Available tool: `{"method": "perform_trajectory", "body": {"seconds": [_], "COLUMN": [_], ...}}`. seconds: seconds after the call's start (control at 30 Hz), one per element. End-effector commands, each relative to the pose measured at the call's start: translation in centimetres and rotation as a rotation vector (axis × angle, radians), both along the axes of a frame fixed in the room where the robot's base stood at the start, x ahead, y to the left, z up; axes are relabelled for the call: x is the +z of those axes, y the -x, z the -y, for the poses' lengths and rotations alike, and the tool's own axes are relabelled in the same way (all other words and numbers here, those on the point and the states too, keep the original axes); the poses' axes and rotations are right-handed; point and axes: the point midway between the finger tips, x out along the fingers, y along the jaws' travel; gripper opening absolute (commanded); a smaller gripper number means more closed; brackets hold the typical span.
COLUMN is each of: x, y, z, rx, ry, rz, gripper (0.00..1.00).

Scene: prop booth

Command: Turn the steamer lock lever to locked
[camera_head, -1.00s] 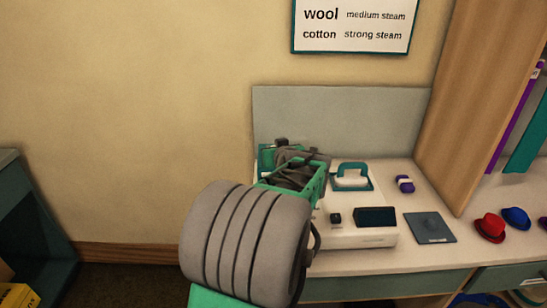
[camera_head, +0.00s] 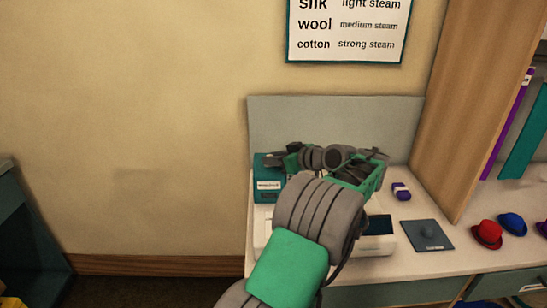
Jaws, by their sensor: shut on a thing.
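The white steamer unit (camera_head: 378,243) stands on the counter, mostly hidden behind my arm. A teal box with a white label (camera_head: 268,185) rises at its left back. My gripper (camera_head: 273,158) points left at the top of this box, small and dark in the view. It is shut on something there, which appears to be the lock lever. The lever itself is hidden by the fingers, so its angle cannot be told. The dark display of the steamer (camera_head: 380,225) shows just right of my arm.
A purple-and-white block (camera_head: 400,191) and a dark flat pad (camera_head: 427,235) lie to the right on the counter. A red hat (camera_head: 487,234) and a blue hat (camera_head: 513,224) sit beyond the wooden panel (camera_head: 465,110). A grey backboard (camera_head: 340,115) stands close behind.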

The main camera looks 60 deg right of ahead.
Motion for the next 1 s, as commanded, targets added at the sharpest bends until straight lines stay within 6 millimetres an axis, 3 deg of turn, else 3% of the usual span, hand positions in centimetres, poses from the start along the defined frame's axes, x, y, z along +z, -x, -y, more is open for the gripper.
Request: {"method": "perform_trajectory", "body": {"seconds": [0.37, 0.4, 0.6, 0.87, 1.0], "x": [-0.2, -0.2, -0.2, -0.1, 0.4], "y": [0.0, 0.0, 0.0, 0.0, 1.1], "z": [0.0, 0.0, 0.0, 0.0, -0.2], "rx": [0.004, 0.004, 0.004, 0.002, 0.000], "ry": [-0.004, -0.004, -0.003, -0.002, -0.001], "rz": [-0.001, -0.001, 0.000, 0.001, 0.001], "gripper": [0.00, 0.27, 0.43, 0.47, 0.47]}}
